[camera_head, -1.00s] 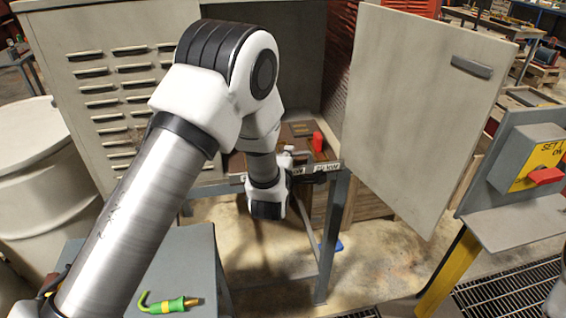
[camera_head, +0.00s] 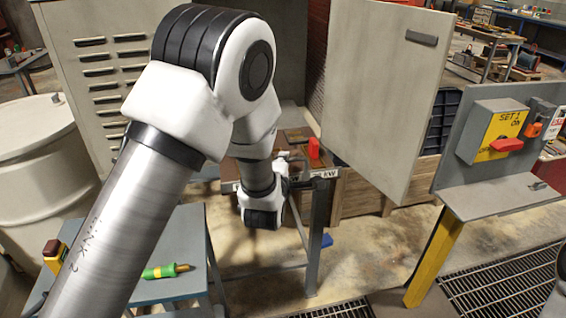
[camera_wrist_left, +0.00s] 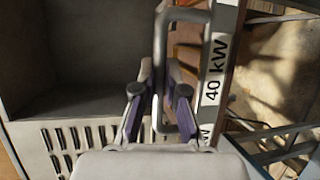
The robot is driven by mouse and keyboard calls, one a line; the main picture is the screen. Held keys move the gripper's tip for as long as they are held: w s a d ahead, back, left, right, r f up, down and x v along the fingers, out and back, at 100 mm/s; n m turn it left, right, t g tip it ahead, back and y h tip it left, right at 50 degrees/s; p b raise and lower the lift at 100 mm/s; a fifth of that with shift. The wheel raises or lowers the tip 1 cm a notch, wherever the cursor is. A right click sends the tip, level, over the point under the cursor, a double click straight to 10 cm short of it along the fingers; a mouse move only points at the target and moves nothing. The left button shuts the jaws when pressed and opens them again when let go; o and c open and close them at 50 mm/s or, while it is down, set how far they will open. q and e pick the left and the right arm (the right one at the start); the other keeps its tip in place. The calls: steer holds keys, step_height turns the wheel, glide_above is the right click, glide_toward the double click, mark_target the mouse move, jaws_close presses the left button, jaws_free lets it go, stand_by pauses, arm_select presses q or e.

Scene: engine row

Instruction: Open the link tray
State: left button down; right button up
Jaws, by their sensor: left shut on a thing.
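The link tray (camera_head: 325,173) sits in the open cabinet, its front edge carrying a white "kW" label. In the left wrist view the front (camera_wrist_left: 217,60) reads "40 kW", with a grey loop handle (camera_wrist_left: 161,35) beside it. My left gripper (camera_wrist_left: 160,78) is shut on that handle, whose bar runs between the fingers. In the head view my left gripper (camera_head: 283,168) is at the tray front, partly hidden by my own arm. How far the tray stands out is hard to judge. My right gripper is not in view.
An open cabinet door (camera_head: 385,95) stands right of the tray. A switch panel (camera_head: 495,130) on a yellow post is further right. A grey side table (camera_head: 180,240) with a green-handled tool (camera_head: 165,271) stands at front left. A pale drum (camera_head: 45,150) is at left.

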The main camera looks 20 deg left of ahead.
arm_select(q)
steer(key=c, duration=1.2)
jaws_free()
steer(key=shift+w+f, duration=0.1)
steer(key=v, duration=0.7)
steer(key=shift+s, duration=0.25)
